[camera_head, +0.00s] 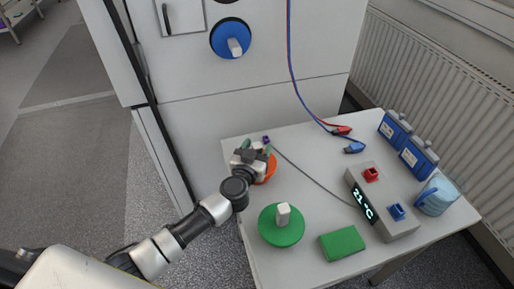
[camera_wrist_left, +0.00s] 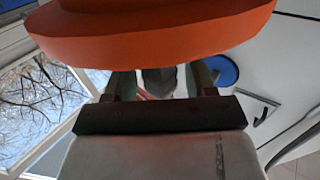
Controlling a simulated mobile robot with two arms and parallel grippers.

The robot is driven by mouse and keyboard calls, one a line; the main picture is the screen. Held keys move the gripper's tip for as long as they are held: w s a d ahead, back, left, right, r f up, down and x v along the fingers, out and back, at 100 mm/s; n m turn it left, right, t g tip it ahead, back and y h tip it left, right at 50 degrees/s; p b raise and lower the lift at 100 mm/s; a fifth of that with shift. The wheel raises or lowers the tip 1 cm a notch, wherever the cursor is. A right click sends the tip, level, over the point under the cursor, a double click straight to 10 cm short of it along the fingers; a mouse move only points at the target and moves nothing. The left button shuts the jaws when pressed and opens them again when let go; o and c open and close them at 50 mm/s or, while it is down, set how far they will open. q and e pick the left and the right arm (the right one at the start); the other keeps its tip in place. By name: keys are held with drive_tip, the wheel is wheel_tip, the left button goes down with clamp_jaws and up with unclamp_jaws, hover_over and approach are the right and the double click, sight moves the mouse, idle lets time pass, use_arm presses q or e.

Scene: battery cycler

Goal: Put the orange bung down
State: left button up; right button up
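The orange bung (camera_head: 269,170) is at the far left corner of the white table in the head view, partly hidden by my left gripper (camera_head: 256,149). Its orange disc (camera_wrist_left: 150,35) fills the top of the left wrist view. The fingers of my left gripper (camera_wrist_left: 160,84) stand on both sides of its grey handle (camera_wrist_left: 160,80). Narrow gaps seem to show between handle and fingers, so the gripper looks slightly open around it. The disc looks at or close to the table top; exact contact is hidden. My right gripper is not in view.
A green bung (camera_head: 281,233) and a green block (camera_head: 342,243) are at the table front. A grey temperature device (camera_head: 382,204), blue batteries (camera_head: 418,158) and a light-blue mug (camera_head: 437,195) stand right. Cables with red and blue clips (camera_head: 354,147) lie behind. A cabinet (camera_head: 270,75) stands behind the table.

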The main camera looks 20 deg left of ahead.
use_arm(q)
drive_tip(key=shift+s+r, duration=0.1)
drive_tip(key=shift+s, duration=0.1)
drive_tip(key=s+p, duration=0.1)
drive_tip(key=s, duration=1)
drive_tip(key=shift+s+a, duration=0.25)
drive_tip(key=shift+s, duration=0.1)
